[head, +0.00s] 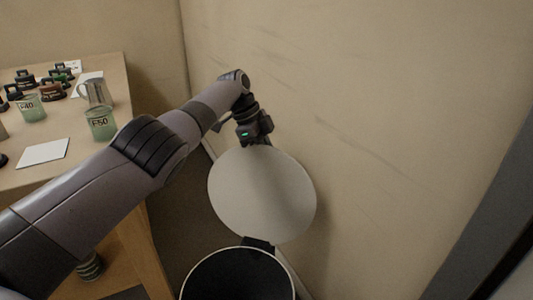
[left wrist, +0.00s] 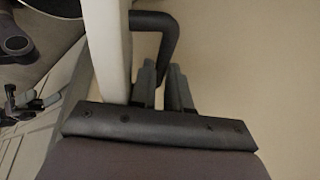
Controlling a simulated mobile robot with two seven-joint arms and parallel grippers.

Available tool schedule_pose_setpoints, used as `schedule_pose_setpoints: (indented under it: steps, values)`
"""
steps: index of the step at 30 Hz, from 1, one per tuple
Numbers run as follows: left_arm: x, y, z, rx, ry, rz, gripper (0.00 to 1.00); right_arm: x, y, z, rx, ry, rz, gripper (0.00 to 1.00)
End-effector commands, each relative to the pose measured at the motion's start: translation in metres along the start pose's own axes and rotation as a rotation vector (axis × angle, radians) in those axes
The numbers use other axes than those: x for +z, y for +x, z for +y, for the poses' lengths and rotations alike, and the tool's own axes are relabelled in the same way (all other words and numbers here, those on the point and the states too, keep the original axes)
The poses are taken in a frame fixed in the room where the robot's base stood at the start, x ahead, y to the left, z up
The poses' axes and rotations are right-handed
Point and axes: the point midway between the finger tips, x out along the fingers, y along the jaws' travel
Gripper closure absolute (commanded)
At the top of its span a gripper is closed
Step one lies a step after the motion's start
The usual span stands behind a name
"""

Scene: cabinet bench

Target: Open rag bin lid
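The rag bin (head: 190,284) is at the bottom of the head view, its dark mouth uncovered. Its round pale lid (head: 262,195) stands raised and tilted up behind the mouth, near the wall, joined by a dark hinge (head: 258,245). My left gripper is at the lid's top edge in the head view, its fingers hidden there. In the left wrist view, my left gripper's (left wrist: 163,88) two fingers sit close together on either side of the lid's black bent handle (left wrist: 160,22) and look shut on it. The lid's pale edge (left wrist: 106,50) runs beside the handle. My right gripper is not in view.
A wooden table (head: 100,190) stands at the left with green jars (head: 100,125), a metal jug (head: 95,92), a white card (head: 44,152) and several dark-handled items. A bare wall (head: 370,130) is close behind the lid. A grey panel (head: 475,190) is at the right.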

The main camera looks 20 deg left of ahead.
Motion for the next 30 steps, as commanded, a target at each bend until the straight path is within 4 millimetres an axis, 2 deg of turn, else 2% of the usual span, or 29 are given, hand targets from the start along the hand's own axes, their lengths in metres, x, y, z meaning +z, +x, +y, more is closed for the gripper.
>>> schedule_pose_setpoints:
  steps: [1,5,9,11,18,21,30]
  values:
    - [0.005,0.012,0.004,0.013,0.000,0.000,0.60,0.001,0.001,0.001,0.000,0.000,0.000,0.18]
    - [0.004,0.010,0.004,0.012,0.003,-0.001,0.60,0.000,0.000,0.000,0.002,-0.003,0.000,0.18]
    - [0.004,-0.003,0.003,0.011,0.004,-0.002,0.60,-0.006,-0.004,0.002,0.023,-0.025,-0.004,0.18]
    - [0.003,-0.012,0.003,0.010,0.004,-0.003,0.60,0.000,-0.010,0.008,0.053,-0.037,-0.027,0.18]
    - [0.000,-0.055,0.002,-0.001,0.003,-0.002,0.60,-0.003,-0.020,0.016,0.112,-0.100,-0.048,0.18]
    - [-0.001,-0.067,0.002,-0.002,0.003,-0.002,0.60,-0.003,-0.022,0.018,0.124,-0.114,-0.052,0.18]
    - [-0.002,-0.074,0.002,-0.004,0.002,-0.002,0.60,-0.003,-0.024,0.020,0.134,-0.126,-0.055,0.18]
